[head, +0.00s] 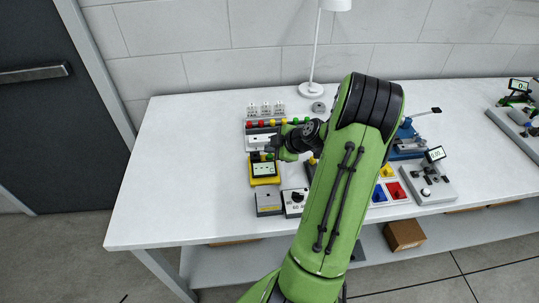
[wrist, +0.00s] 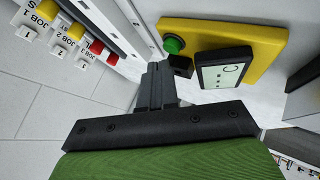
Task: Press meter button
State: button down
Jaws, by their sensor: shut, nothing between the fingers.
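The meter is a yellow box with a dark-framed pale display (head: 265,170) on the white table, left of my arm in the head view. In the wrist view its yellow face (wrist: 262,35) fills the upper right, with the display (wrist: 222,72) and a round green button (wrist: 173,46). My gripper (wrist: 162,72) is shut and empty. Its fingertips are close to the green button, just below it in the wrist view. I cannot tell whether they touch it. In the head view my gripper (head: 272,150) is over the meter's far edge and partly hides it.
A panel with red, yellow and green buttons (wrist: 47,10) and JOB labels is beside the meter. Grey boxes (head: 268,203) stand in front of it. A lamp (head: 311,89) stands behind. The table's left part (head: 180,150) is clear.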

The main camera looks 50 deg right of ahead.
jog(key=shift+f+b, duration=0.45)
jog(key=shift+b, duration=0.2)
jog(key=shift+f, duration=0.15)
dwell(0.4)
jog(key=shift+r, duration=0.65)
notch_tip(320, 180, up, 6)
jog(key=p, duration=0.2)
dwell(0.4)
